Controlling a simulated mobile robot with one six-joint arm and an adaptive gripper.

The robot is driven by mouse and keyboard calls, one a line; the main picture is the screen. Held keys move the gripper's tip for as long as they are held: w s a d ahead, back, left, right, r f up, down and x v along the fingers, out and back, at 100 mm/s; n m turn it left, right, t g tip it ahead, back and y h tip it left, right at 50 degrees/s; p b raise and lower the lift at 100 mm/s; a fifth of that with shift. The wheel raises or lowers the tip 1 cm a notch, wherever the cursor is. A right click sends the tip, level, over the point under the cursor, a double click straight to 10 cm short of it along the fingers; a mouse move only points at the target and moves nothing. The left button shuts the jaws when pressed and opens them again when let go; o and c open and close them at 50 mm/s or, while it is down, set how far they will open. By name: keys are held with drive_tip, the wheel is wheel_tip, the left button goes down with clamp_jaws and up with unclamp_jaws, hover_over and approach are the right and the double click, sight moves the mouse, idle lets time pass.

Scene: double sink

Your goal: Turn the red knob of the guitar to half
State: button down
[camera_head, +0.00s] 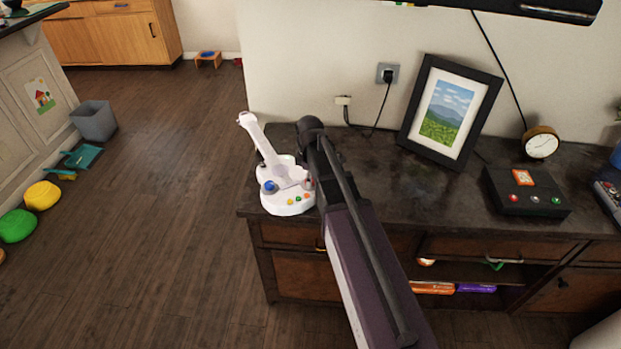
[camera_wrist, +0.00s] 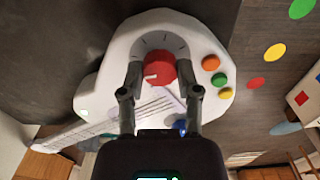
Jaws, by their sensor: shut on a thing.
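The white toy guitar (camera_head: 290,199) stands on the left end of the dark cabinet top in the head view, its neck pointing up and back. It fills the middle of the wrist view (camera_wrist: 120,62). Its red knob (camera_wrist: 159,66) is round, with a white mark towards its lower left side and tick marks on the body around its upper rim. My gripper (camera_wrist: 159,80) is shut on the red knob, one finger on each side. In the head view my gripper (camera_head: 309,180) is at the guitar's right side, and my arm largely hides the knob.
Orange, green and yellow buttons (camera_wrist: 219,79) sit beside the knob, and a blue knob (camera_head: 270,187) is on the guitar's left. A picture frame (camera_head: 449,112), a clock (camera_head: 541,142) and a black box (camera_head: 526,193) stand further right on the cabinet top.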

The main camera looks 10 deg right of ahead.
drive_tip(key=m, duration=1.1)
drive_tip(key=shift+s, duration=0.1)
drive_tip(key=m, duration=1.1)
drive_tip(key=shift+m, duration=0.3)
drive_tip(key=shift+c, duration=1.5)
unclamp_jaws()
drive_tip(key=shift+n, duration=0.5)
